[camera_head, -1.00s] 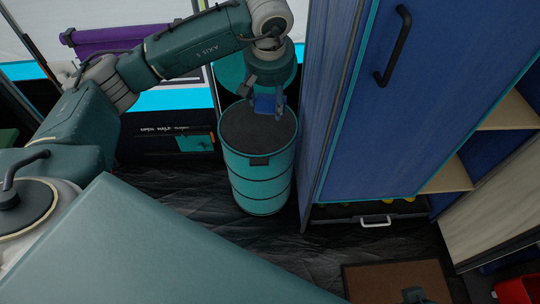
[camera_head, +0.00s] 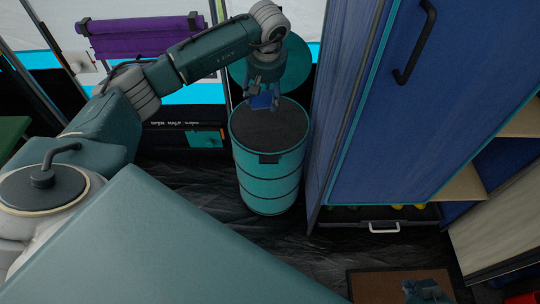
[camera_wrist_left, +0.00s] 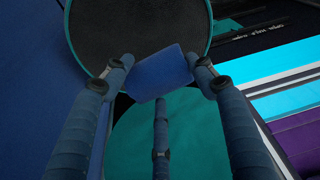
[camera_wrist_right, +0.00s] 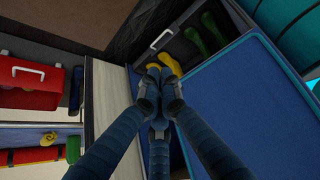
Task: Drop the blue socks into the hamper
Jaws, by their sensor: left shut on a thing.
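The blue socks (camera_head: 262,102) look like a small blue bundle. My left gripper (camera_head: 265,97) is shut on them, over the back part of the hamper's top. The hamper (camera_head: 268,180) is a teal, ribbed cylinder with a dark open top, upright on the floor. In the left wrist view the socks (camera_wrist_left: 160,75) sit between the fingertips, with the hamper's dark inside (camera_wrist_left: 135,35) beyond them. My right gripper (camera_head: 425,290) is low at the bottom right of the head view. In the right wrist view its fingertips (camera_wrist_right: 160,78) are together, with nothing clearly held.
A round teal lid (camera_head: 290,65) stands behind the hamper. A tall blue cabinet (camera_head: 430,110) is close on its right, with a low drawer (camera_head: 383,227) below. A brown mat (camera_head: 375,285) lies at the front. The dark floor left of the hamper is clear.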

